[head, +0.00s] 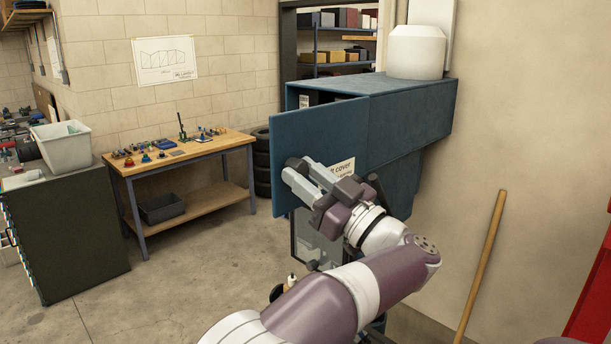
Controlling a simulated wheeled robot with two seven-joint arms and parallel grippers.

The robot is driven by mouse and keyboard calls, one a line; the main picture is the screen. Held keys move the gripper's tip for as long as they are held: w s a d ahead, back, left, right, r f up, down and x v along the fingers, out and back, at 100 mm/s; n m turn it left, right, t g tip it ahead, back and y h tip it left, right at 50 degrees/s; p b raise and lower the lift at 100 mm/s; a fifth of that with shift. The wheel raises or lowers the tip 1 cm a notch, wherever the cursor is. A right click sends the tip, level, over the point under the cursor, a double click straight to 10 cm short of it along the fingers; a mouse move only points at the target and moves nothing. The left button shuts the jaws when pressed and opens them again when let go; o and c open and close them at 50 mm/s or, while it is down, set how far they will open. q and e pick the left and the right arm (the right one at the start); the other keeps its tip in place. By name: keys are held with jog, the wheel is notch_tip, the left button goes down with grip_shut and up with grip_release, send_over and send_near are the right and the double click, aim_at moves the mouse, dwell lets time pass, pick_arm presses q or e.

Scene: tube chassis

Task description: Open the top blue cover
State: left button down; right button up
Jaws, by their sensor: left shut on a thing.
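The blue cover (320,122) is a flat panel at the front of the blue wall-mounted cabinet (415,92). Its left part stands out from the cabinet, and a dark gap with a white label shows behind its top edge. A white label (343,167) ending in "cover" is on the panel, partly hidden by my gripper. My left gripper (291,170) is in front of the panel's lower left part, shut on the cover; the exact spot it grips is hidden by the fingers. My right gripper is not in view.
A white round container (416,52) stands on the cabinet. A wooden workbench (190,150) with small parts is at the left, beside stacked tires (262,165). A wooden pole (482,265) leans on the right wall. The floor between is mostly clear.

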pick_arm(q)
jog(key=shift+r, duration=0.35)
jog(key=c, duration=0.9)
grip_release()
jog(key=shift+o, duration=0.5)
jog(key=shift+s, duration=0.1)
jog(key=shift+s+d+f, duration=0.1)
jog(key=shift+d+f, duration=0.05)
jog(key=shift+f, duration=0.1)
jog(key=b+v, duration=0.5)
jog(key=v, duration=0.7)
jog(key=shift+s+d, duration=0.15)
